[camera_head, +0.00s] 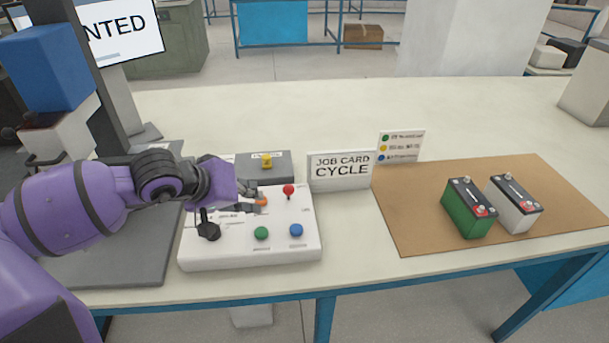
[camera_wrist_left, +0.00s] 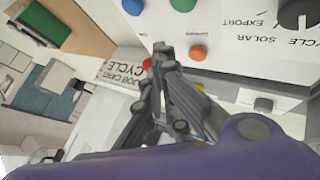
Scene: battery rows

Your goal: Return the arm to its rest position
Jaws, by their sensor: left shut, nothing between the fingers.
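My left gripper (camera_head: 259,194) is shut and empty, held over the white control panel (camera_head: 215,262) on the table. Its fingertips are close to the orange button (camera_head: 262,201); whether they touch it I cannot tell. In the left wrist view the shut fingers (camera_wrist_left: 162,48) show with the orange button (camera_wrist_left: 197,53) just beside them. The panel also has a red knob (camera_head: 288,190), a green button (camera_head: 261,233), a blue button (camera_head: 296,230) and a black dial (camera_head: 208,226). My right gripper is not in view.
A grey box with a yellow button (camera_head: 266,160) stands behind the panel. A job card sign (camera_head: 341,170) and a colour legend card (camera_head: 400,146) stand to its right. A green battery (camera_head: 466,209) and a white battery (camera_head: 513,204) stand on a brown mat (camera_head: 410,225).

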